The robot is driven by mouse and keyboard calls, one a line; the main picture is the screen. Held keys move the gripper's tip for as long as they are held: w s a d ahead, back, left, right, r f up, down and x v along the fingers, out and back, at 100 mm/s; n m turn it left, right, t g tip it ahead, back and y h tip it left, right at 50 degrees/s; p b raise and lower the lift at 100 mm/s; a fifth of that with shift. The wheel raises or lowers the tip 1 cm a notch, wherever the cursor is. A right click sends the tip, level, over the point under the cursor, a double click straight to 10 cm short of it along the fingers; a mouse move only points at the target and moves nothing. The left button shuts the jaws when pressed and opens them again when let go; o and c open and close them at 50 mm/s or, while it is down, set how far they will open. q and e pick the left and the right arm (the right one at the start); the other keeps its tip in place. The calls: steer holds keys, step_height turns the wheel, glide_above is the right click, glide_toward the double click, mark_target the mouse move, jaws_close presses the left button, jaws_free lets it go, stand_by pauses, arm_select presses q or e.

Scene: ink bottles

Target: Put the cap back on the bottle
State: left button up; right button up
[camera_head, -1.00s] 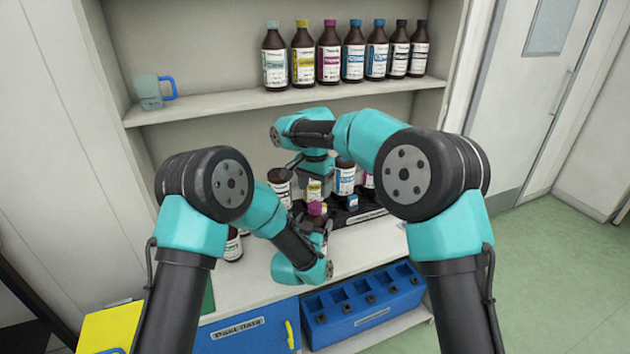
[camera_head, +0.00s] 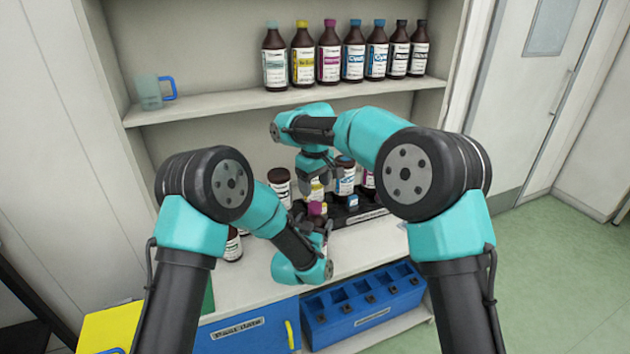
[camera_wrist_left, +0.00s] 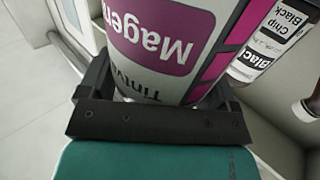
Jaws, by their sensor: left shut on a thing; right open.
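The brown bottle with a magenta "Magenta" label (camera_wrist_left: 160,45) fills the left wrist view. My left gripper (camera_head: 315,230) is shut around it, with a finger on each side. In the head view this bottle is mostly hidden by my left wrist. A magenta cap (camera_head: 316,208) shows at its top; I cannot tell how firmly it sits. My right gripper (camera_head: 319,182) is open just above and behind that cap, with its fingers pointing down and apart from it.
Behind the grippers, several bottles, one with a blue cap (camera_head: 344,161), stand by a black tray (camera_head: 373,213). A small blue cap (camera_head: 352,202) lies there. An upper shelf (camera_head: 230,103) holds more bottles and a mug (camera_head: 150,95). A blue rack (camera_head: 365,305) sits below the counter.

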mark_target(315, 205)
steer(key=n, duration=0.6)
steer(key=shift+r+n, duration=0.2)
steer(key=shift+n, duration=0.1)
steer(key=n, duration=0.7)
steer(key=shift+r, duration=0.25)
steer(key=shift+f, duration=0.1)
steer(key=shift+f, duration=3.95)
